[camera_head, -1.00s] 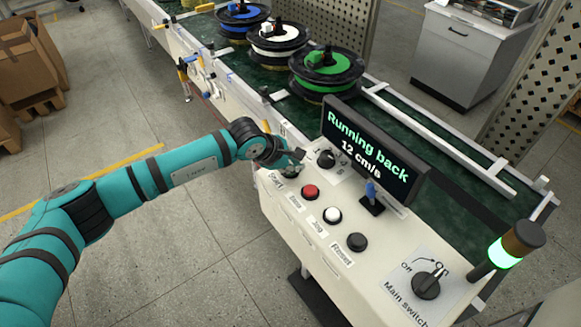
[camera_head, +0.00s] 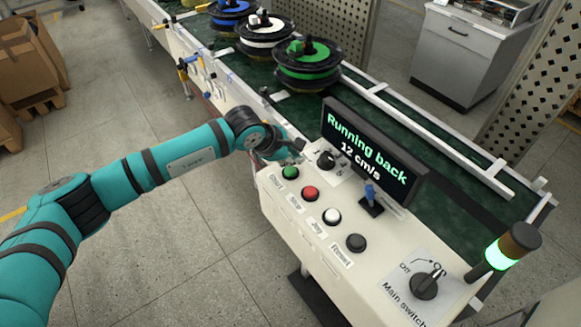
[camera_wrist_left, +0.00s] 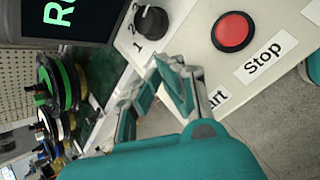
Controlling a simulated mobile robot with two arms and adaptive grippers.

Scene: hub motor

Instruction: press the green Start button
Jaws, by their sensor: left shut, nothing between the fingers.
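The green Start button (camera_head: 290,172) is at the far left end of the row on the white control panel (camera_head: 280,205), fully uncovered in the head view. My left gripper (camera_head: 286,156) is just behind and above it, apart from it as far as I can tell, near the black selector knob. In the left wrist view the gripper (camera_wrist_left: 176,82) is shut and empty, its fingers partly covering the Start label (camera_wrist_left: 218,97). The green button is hidden there. My right gripper is not in view.
The red Stop button (camera_head: 311,193), white Jog button (camera_head: 332,216) and black Reset button (camera_head: 356,242) follow along the panel. The display (camera_head: 372,155) reads "Running back 12 cm/s". The signal lamp (camera_head: 504,252) glows green. Spools (camera_head: 307,66) stand on the conveyor behind.

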